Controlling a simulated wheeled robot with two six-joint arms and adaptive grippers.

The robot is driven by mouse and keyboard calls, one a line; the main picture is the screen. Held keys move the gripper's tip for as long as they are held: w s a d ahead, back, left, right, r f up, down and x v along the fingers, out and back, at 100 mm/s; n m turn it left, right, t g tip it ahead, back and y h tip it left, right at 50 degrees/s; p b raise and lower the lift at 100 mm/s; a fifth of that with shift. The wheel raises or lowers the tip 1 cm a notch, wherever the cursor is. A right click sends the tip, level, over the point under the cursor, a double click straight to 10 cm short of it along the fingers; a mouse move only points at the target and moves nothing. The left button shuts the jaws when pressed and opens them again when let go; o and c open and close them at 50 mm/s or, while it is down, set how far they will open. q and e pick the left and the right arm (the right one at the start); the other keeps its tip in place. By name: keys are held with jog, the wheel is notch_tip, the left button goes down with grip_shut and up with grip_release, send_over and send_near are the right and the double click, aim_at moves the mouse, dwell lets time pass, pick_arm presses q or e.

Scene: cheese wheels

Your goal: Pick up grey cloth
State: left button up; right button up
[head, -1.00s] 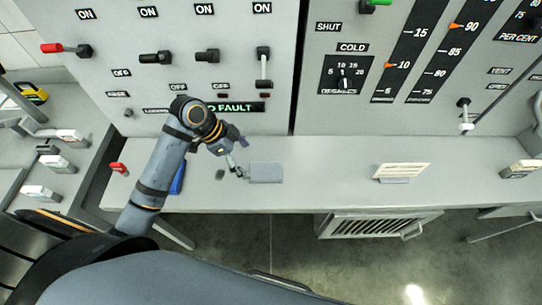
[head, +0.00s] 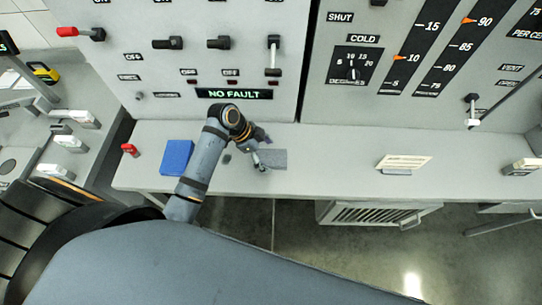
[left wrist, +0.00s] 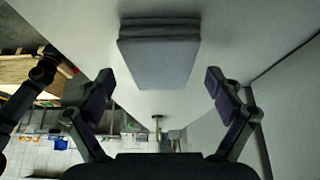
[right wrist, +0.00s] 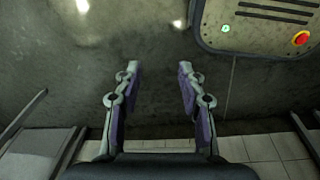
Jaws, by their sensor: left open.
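The grey cloth (head: 273,158) lies folded on the grey shelf below the panel in the head view. In the left wrist view the cloth (left wrist: 160,55) shows as a layered, folded stack ahead of the fingers. My left gripper (head: 262,153) is at the cloth's left edge in the head view. It is open, with its two fingers (left wrist: 160,95) spread wider than the cloth and nothing between the tips. Whether a finger touches the cloth cannot be told. My right gripper (right wrist: 157,70) is open and empty above the floor in its wrist view.
A blue folded item (head: 176,157) and a red-topped object (head: 130,150) are on the shelf to the left. A small dark object (head: 227,159) is beside my left gripper. A card on a stand (head: 403,163) is to the right. The shelf between cloth and card is clear.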

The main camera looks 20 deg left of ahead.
pick_arm(q)
jog(key=shift+w+d+f, duration=0.1)
jog(key=shift+d+f, duration=0.15)
jog(key=shift+f, duration=0.15)
jog(key=shift+f, duration=0.25)
dwell(0.3)
jog(key=c, duration=1.1)
jog(key=shift+c, duration=0.2)
